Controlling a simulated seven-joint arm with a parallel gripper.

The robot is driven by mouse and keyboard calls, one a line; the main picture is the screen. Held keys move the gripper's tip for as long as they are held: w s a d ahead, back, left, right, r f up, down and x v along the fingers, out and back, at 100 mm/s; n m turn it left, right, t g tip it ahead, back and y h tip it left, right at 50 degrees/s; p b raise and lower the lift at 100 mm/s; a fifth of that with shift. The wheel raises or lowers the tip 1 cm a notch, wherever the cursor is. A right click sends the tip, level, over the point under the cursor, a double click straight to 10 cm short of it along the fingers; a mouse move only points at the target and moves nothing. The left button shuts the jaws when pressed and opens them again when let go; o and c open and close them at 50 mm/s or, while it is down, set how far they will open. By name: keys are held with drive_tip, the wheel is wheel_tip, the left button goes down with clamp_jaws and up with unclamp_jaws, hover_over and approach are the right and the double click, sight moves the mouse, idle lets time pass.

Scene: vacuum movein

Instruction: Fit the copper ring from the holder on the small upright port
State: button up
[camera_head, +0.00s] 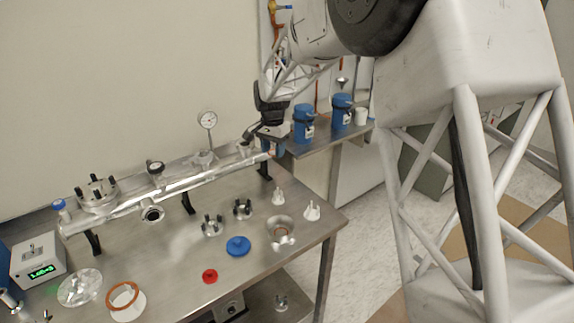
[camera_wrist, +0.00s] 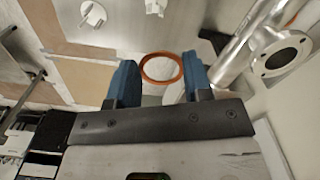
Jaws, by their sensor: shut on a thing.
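My gripper (camera_wrist: 160,80) has blue fingers and is shut on a copper-orange ring (camera_wrist: 162,54), held flat between the fingertips. In the head view my gripper (camera_head: 256,139) is above the far right end of the metal tube; the ring cannot be made out there. A small upright port (camera_head: 244,150) stands on the tube close beside the gripper. Whether the ring touches it cannot be told. Another copper-orange ring (camera_head: 110,305) lies around a white round holder (camera_head: 128,313) at the front left of the table.
A bolt-holed flange (camera_wrist: 296,52) is right of the gripper. A blue cap (camera_head: 237,246), red cap (camera_head: 210,276) and several metal fittings stand in front.

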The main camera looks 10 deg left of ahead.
drive_tip(key=w+a+r, duration=0.5)
drive_tip(key=w+a, duration=0.3)
drive_tip(key=a, duration=0.4)
drive_tip(key=shift+w+a, duration=0.25)
drive_tip(key=shift+w, duration=0.1)
drive_tip(key=shift+f, duration=0.15)
drive_tip(key=shift+f, duration=2.95)
drive_tip(key=shift+f, duration=0.6)
idle(0.5)
drive_tip(key=o, duration=1)
drive_tip(key=shift+r, duration=3.9)
